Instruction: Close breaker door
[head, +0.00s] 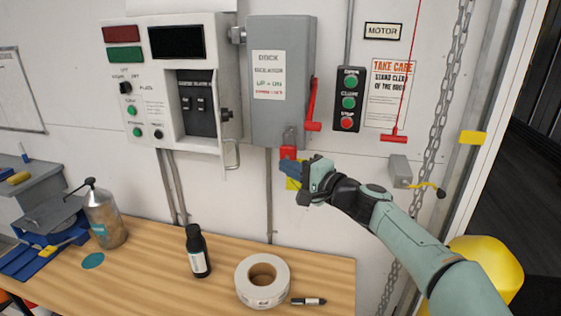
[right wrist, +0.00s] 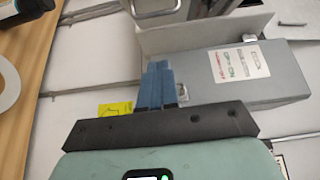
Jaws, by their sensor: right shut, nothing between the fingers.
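The white breaker cabinet (head: 160,75) hangs on the wall at the upper left in the head view. Its recess shows a dark breaker panel (head: 197,103) with small switches. The breaker door (head: 230,90) stands open at the recess's right side, seen nearly edge-on, with a dark latch (head: 227,115). In the right wrist view it seems to be the pale panel (right wrist: 200,33) beside the grey box. My right gripper (head: 289,168) is shut and empty, right of and below the door, apart from it. Its blue fingers (right wrist: 161,82) show together in the wrist view. My left gripper is not in view.
A grey isolator box (head: 281,90) with a red lever (head: 312,107) is right of the door. A red padlock (head: 288,152) and yellow tag (head: 293,184) hang by my fingers. Below, a wooden bench (head: 150,275) holds a black bottle (head: 197,252) and tape roll (head: 262,282).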

